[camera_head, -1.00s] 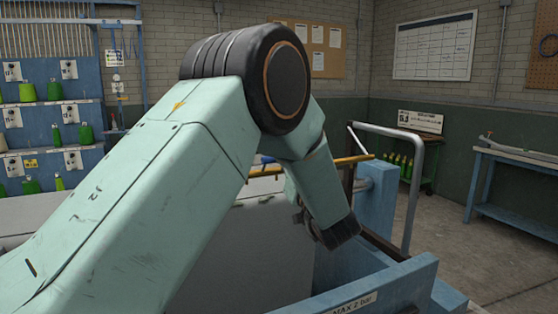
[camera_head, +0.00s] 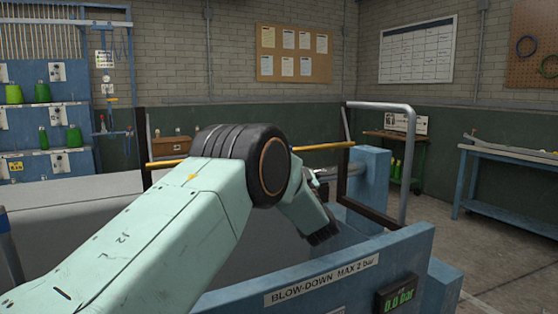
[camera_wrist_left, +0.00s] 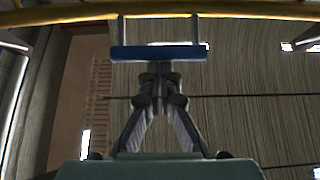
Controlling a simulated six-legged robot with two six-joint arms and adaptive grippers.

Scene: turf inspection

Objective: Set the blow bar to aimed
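The blow bar appears as a yellow bar (camera_head: 320,147) across the back of the blue-framed stand in the head view, partly hidden behind my left arm. In the left wrist view the yellow bar (camera_wrist_left: 240,10) runs along the top, and a blue handle (camera_wrist_left: 190,52) hangs from it on two thin rods. My left gripper (camera_wrist_left: 160,70) has its fingers drawn together, with the tips at the handle's lower edge. I cannot tell whether they touch it. Nothing shows between them. In the head view the gripper's fingers are not clear. My right gripper is out of view.
A blue front panel (camera_head: 350,268) labelled "BLOW-DOWN MAX 2 bar" carries a display (camera_head: 397,298) reading 0.0. A grey tube rail (camera_head: 409,165) rises at right. A blue bench (camera_head: 500,165) stands further right, with open floor between. Shelves of green bottles (camera_head: 42,120) stand at left.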

